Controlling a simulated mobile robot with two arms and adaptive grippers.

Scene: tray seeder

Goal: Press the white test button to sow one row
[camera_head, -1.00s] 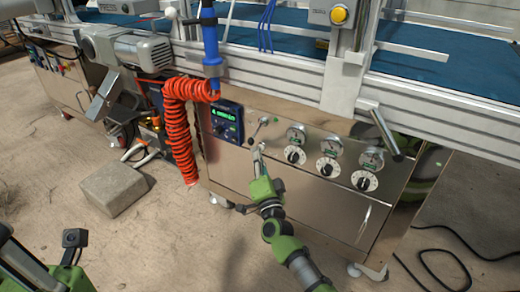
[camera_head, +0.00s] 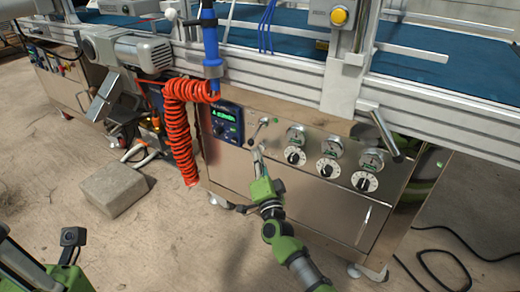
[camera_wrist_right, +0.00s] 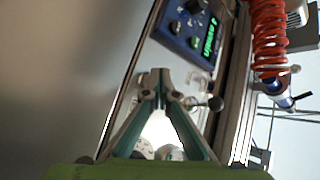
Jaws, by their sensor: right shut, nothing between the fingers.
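The steel control panel (camera_head: 285,185) carries a blue controller (camera_head: 226,122) with a lit green display, which also shows in the right wrist view (camera_wrist_right: 196,30). A small toggle lever (camera_head: 263,122) sits to its right. My right gripper (camera_head: 256,150) is shut and empty, its tips close to the panel just below the lever. In the right wrist view the closed fingertips (camera_wrist_right: 155,76) are near the panel face. I cannot tell whether they touch it. I cannot make out the white test button; the fingers may hide it. My left gripper is out of view; only part of its arm shows at lower left.
Several gauges and black-and-white dials (camera_head: 329,168) are right of the gripper. A coiled orange hose (camera_head: 180,130) hangs left of the controller. A concrete block (camera_head: 115,190) and black cables (camera_head: 440,262) lie on the floor. A yellow button (camera_head: 339,16) is higher up.

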